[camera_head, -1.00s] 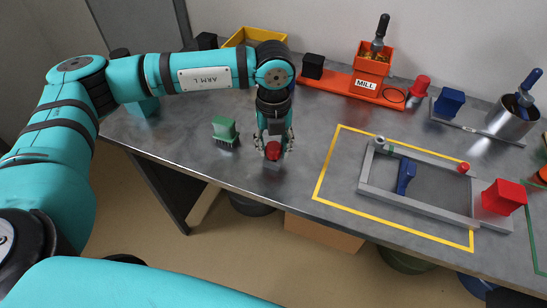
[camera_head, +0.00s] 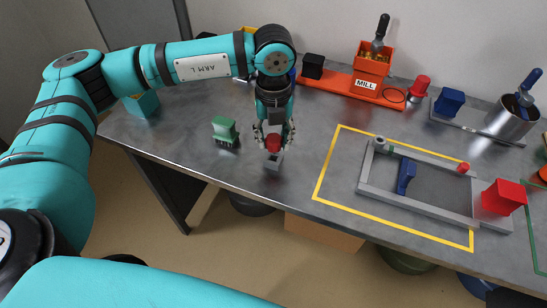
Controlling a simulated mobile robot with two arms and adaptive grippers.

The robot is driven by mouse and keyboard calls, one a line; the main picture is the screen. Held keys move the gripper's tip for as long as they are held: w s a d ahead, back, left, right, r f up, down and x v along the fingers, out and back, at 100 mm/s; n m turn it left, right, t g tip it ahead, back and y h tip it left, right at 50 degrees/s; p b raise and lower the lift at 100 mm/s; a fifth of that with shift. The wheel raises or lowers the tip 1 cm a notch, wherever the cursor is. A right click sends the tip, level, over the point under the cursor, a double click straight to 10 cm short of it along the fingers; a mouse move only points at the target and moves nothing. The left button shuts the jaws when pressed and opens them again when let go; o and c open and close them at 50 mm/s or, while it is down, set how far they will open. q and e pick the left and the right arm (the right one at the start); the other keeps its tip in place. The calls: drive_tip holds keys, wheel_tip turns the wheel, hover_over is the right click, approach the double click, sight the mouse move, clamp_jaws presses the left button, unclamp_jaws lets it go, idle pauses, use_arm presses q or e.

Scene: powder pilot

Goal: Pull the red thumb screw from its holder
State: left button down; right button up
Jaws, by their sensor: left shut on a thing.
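The red thumb screw (camera_head: 273,142) is between the fingers of my left gripper (camera_head: 273,138), which is shut on it. The small grey holder (camera_head: 273,161) stands on the table directly below the screw, near the front edge. The screw is upright over the holder; I cannot tell whether its lower end is still inside. My right gripper is not in view.
A green brush (camera_head: 225,131) stands left of the gripper. A yellow outline (camera_head: 319,185) with a grey frame (camera_head: 420,204) inside lies to the right. The orange mill (camera_head: 368,72) stands behind. Bare table surrounds the holder.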

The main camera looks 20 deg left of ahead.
sight(273, 138)
use_arm(q)
drive_tip(key=shift+r, duration=1.65)
